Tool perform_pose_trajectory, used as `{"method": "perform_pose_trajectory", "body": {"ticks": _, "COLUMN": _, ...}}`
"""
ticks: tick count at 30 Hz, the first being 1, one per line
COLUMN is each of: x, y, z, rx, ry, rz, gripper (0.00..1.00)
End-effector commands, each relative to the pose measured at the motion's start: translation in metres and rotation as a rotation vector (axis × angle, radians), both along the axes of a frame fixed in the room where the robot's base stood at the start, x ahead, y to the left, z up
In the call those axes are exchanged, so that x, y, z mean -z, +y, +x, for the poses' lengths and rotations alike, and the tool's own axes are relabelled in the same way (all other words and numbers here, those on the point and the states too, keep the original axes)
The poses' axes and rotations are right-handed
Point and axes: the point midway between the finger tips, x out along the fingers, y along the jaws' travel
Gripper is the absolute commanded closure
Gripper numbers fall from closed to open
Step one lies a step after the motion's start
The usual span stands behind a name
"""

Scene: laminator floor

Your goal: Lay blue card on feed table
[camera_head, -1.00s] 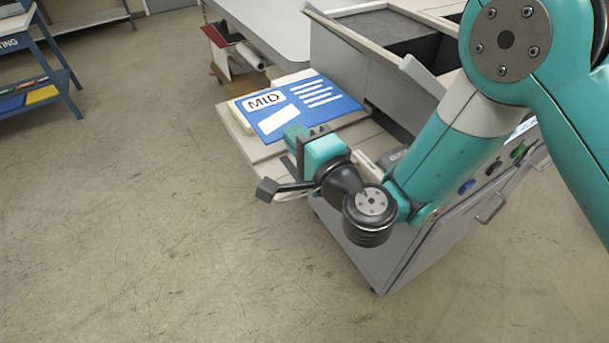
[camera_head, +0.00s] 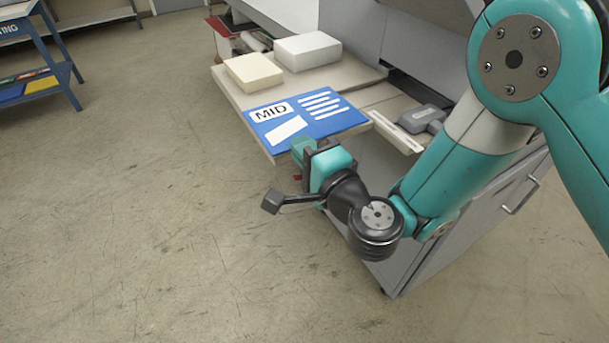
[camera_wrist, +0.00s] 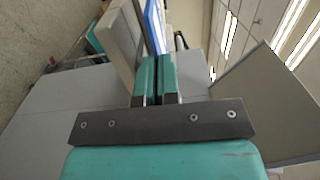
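The blue card (camera_head: 322,121) has a white "MID" label and white bars. It appears roughly level over the near end of the pale feed table (camera_head: 229,92); a gap beneath is hard to judge from the head view. My gripper (camera_head: 306,150) is at the card's near edge, just off the table's near end. In the wrist view my gripper's teal fingers (camera_wrist: 156,76) are close together, with the card (camera_wrist: 152,28) edge-on between them. There the pale table slab (camera_wrist: 121,42) lies beside the card, on the floor side.
A cream block (camera_head: 253,73) and a white block (camera_head: 307,51) sit on the table behind the card. A grey tool (camera_head: 421,119) lies to the right, by a pale strip (camera_head: 396,132). The grey cabinet (camera_head: 470,215) stands below. Open floor is left.

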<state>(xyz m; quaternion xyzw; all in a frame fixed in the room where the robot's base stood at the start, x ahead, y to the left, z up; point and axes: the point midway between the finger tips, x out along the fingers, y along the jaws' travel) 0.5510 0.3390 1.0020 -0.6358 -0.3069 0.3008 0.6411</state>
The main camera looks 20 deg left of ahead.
Motion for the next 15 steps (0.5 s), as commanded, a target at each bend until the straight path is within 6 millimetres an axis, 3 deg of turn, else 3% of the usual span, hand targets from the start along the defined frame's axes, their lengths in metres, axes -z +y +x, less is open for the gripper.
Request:
{"method": "perform_pose_trajectory", "body": {"ticks": 7, "x": 0.038, "y": 0.0, "z": 0.0, "rx": 0.0, "ry": 0.0, "rz": 0.0, "gripper": 1.0}}
{"method": "perform_pose_trajectory", "body": {"ticks": 15, "x": 0.037, "y": 0.0, "z": 0.0, "rx": 0.0, "ry": 0.0, "rz": 0.0, "gripper": 1.0}}
